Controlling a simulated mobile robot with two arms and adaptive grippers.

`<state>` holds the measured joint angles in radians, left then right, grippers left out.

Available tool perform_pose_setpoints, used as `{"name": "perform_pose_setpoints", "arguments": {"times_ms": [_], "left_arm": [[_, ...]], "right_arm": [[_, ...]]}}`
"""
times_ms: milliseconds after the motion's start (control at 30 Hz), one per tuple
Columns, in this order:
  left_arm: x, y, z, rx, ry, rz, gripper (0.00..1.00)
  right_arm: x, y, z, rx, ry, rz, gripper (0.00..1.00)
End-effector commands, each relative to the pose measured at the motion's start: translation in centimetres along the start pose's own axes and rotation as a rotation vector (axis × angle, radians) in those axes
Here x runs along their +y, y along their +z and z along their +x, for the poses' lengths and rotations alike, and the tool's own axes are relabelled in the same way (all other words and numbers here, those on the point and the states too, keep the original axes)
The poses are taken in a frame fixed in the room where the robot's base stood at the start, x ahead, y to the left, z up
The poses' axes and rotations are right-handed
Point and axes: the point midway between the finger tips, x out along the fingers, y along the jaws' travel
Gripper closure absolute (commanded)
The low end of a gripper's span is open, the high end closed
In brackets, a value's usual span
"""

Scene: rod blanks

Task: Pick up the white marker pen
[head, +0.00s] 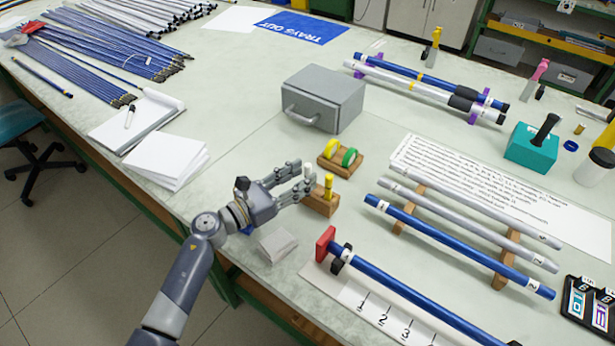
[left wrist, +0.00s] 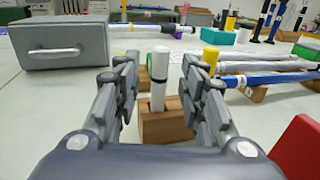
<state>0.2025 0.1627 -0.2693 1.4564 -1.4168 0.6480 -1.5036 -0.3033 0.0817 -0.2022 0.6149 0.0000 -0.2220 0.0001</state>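In the head view the pen (head: 309,173) is small and partly hidden by my fingers. A yellow marker (head: 328,186) stands in the same block (head: 321,203). My left gripper (head: 300,181) is open, its fingers pointing at the block. In the left wrist view the fingers are on either side of the pen, with a gap visible on each side. My right gripper is not in view.
A grey box with a handle (head: 324,98) stands behind the block. A wooden holder with yellow and green rings (head: 341,158) is close behind. Blue and grey rods on wooden rests (head: 460,245) lie to the right. A red end stop (head: 325,243) is in front.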

Motion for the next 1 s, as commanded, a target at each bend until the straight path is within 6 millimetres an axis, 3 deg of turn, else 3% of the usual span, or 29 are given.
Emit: {"name": "perform_pose_setpoints", "arguments": {"times_ms": [200,467,500,667,1000], "left_arm": [[0.0,0.1,2.4,-0.001,0.001,-0.001,0.62],[0.0,0.0,2.7,0.000,0.001,0.001,0.62],[0.0,0.0,2.7,0.000,0.001,0.000,0.64],[0.0,0.0,2.7,0.000,0.001,0.000,1.00],[0.0,0.1,2.6,0.000,0.001,0.000,1.00]], "right_arm": [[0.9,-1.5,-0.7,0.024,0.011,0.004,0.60],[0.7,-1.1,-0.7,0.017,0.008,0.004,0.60],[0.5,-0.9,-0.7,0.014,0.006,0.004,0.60],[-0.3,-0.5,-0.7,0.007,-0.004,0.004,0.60],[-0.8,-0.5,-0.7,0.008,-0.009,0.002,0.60]]}}
